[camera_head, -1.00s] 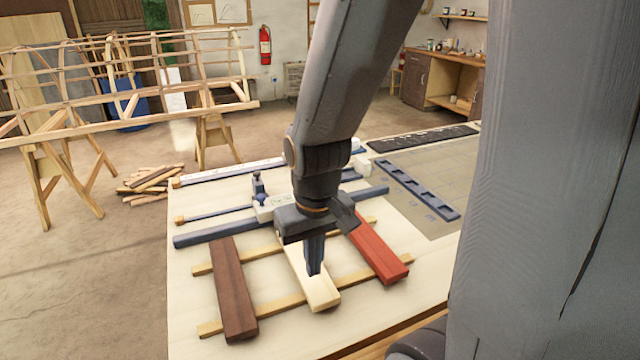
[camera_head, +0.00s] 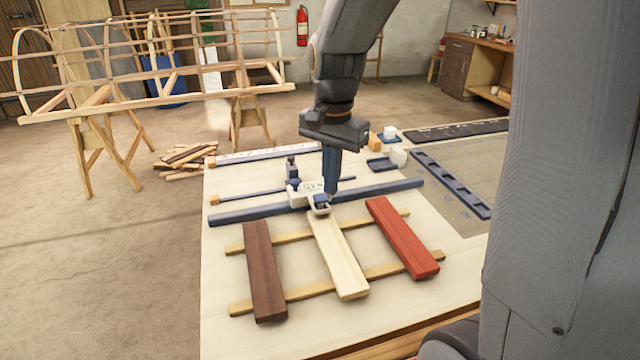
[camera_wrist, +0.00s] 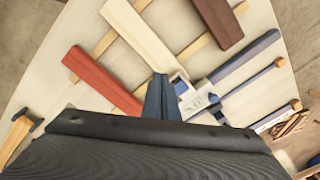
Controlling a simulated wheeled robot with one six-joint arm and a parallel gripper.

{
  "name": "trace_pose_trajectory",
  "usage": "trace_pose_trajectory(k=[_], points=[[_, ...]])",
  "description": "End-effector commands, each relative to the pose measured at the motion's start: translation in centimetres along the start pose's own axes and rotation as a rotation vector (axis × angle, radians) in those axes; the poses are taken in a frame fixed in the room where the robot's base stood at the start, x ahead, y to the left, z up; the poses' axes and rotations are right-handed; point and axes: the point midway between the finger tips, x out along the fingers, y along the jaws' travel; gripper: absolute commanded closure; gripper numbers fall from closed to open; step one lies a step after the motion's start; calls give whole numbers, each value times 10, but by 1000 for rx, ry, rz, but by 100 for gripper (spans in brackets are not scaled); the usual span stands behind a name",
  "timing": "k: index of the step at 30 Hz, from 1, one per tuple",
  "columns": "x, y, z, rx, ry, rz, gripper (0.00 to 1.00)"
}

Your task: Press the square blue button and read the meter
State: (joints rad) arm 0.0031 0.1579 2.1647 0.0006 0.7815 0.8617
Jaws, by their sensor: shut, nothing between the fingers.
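The white meter (camera_head: 296,195) sits on the dark blue bar at the far end of the pale lath (camera_head: 338,255). Its small light display also shows in the wrist view (camera_wrist: 194,104); the reading is too small to make out. The square blue button (camera_head: 320,199) is on the meter's near end, and it also shows in the wrist view (camera_wrist: 180,86). My gripper (camera_head: 331,190) points down, shut and empty, with its tips right beside the button. In the wrist view my fingertips (camera_wrist: 160,78) appear just left of the button. I cannot tell whether they touch anything.
A dark brown lath (camera_head: 264,270) and a red lath (camera_head: 402,238) lie either side of the pale one, across two thin battens. Small blocks and a blue tray (camera_head: 382,164) stand behind my gripper. The table's front left is clear.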

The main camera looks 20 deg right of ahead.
Motion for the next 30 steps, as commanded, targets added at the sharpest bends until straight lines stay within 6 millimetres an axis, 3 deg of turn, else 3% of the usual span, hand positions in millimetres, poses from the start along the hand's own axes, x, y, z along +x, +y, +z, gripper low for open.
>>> trace_pose_trajectory(k=[1, 6, 12, 24, 30], points=[[-13, -13, -11, 108, -1, 2, 100], [-48, -42, -35, 456, -10, 20, 100], [-69, -58, -48, 670, -13, 35, 100], [-72, -60, -49, 707, -13, 37, 100], [-58, -59, -48, 706, -14, 39, 100]])
